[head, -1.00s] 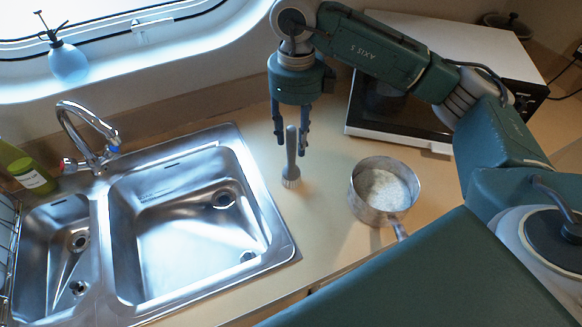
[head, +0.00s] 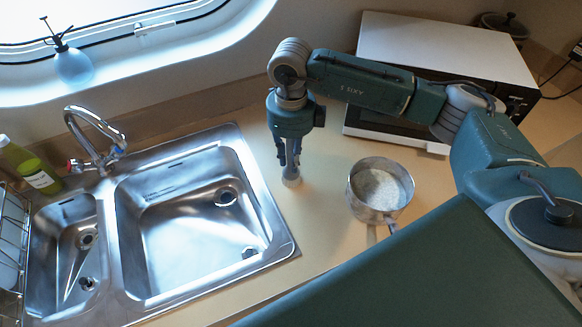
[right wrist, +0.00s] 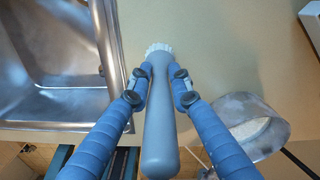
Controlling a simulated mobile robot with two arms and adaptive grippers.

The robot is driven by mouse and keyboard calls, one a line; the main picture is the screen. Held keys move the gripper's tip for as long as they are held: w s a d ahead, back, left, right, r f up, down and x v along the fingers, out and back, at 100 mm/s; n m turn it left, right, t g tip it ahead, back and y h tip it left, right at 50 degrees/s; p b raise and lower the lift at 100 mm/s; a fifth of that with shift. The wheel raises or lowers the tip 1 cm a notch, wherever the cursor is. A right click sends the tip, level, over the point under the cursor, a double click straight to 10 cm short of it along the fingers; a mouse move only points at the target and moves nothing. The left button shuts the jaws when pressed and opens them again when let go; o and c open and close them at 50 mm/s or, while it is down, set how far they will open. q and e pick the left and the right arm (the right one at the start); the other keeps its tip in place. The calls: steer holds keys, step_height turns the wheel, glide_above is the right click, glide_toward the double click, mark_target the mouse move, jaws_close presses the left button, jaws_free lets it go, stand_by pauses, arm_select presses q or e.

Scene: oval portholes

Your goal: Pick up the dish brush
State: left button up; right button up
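The dish brush (head: 291,181) stands upright on the counter beside the sink, bristles down. In the right wrist view its grey handle (right wrist: 160,130) points up toward the camera, with white bristles at the far end. My right gripper (head: 290,165) points down over the brush and hides most of its handle in the head view. Its two blue fingers (right wrist: 160,78) lie on either side of the handle, close against it, so the gripper looks shut on the brush. The bristle end seems to be at the counter surface. My left gripper is not in view.
A steel double sink (head: 270,225) lies left of the brush. A pot of white grains (head: 352,200) stands close on the right, its handle toward the front. A white-topped microwave (head: 450,45) stands behind. A green bottle (head: 28,165) is at the far left.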

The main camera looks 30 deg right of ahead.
jaws_close()
